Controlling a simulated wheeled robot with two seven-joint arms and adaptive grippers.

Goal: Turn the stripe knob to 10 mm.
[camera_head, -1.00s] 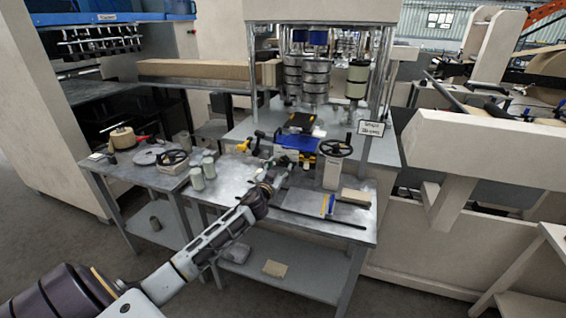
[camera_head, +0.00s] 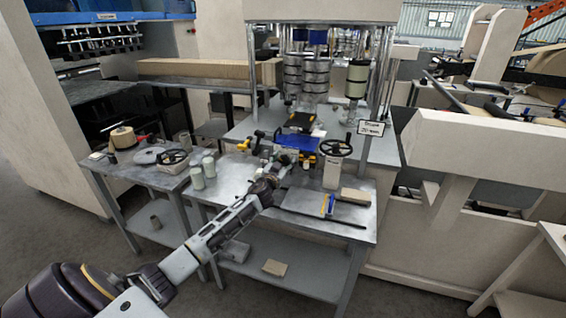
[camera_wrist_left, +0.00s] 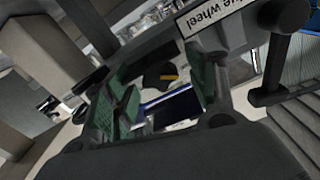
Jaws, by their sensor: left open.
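My left gripper (camera_head: 287,164) reaches over the middle table from the front, close to a small blue and yellow device (camera_head: 298,143). In the left wrist view, my left gripper (camera_wrist_left: 160,92) is open, with green pads apart. A dark rounded part with a yellow mark (camera_wrist_left: 168,77) shows between and beyond the pads, apparently untouched. It may be the stripe knob, but I cannot tell for sure. A white sign (camera_head: 371,128) hangs at the frame's right post; its writing is too small to read surely. My right gripper is out of view.
A black handwheel (camera_head: 335,148) on a grey post stands just right of the gripper. A label ending "ue wheel" (camera_wrist_left: 215,14) is upside down in the wrist view. Pale bottles (camera_head: 197,178) stand left of the arm. A tan block (camera_head: 355,195) lies at the table's right.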

